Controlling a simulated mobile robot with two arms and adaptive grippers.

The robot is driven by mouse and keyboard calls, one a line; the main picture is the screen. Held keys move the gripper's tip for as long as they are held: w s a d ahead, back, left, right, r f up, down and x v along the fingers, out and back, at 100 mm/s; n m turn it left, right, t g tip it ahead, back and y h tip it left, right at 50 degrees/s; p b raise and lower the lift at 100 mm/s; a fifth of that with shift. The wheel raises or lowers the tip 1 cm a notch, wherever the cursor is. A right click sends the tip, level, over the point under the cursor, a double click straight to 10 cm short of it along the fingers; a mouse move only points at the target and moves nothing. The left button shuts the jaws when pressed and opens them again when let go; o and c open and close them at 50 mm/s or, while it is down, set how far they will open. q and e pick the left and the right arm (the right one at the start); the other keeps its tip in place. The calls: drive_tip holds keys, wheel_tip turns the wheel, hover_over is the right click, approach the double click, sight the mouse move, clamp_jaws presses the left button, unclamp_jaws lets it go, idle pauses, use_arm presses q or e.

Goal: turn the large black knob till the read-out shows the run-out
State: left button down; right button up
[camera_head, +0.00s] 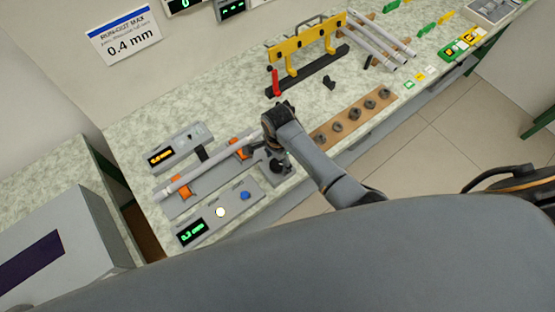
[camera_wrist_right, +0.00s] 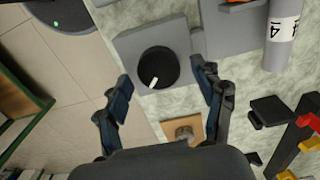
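The large black knob (camera_wrist_right: 158,68) sits on a grey block and has a white pointer mark, seen in the right wrist view. My right gripper (camera_wrist_right: 163,80) is open, with its two fingers apart on either side below the knob, not visibly touching it. In the head view the right gripper (camera_head: 278,152) is over the right end of the gauge and mostly hides the knob. The green read-out (camera_head: 192,232) seems to show 0.3 mm. A grey rod (camera_head: 190,184) lies across orange supports (camera_head: 181,187). My left gripper is not in view.
A wall sign (camera_head: 124,38) reads run-out max 0.4 mm. A box with an orange display (camera_head: 160,156) stands behind the rod.

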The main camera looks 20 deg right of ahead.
sight(278, 163)
drive_tip(key=shift+a+r, duration=0.1)
drive_tip(key=shift+r, duration=0.05)
wheel_tip(278, 163, up, 12)
idle(0.5)
drive_tip(key=shift+f, duration=0.2)
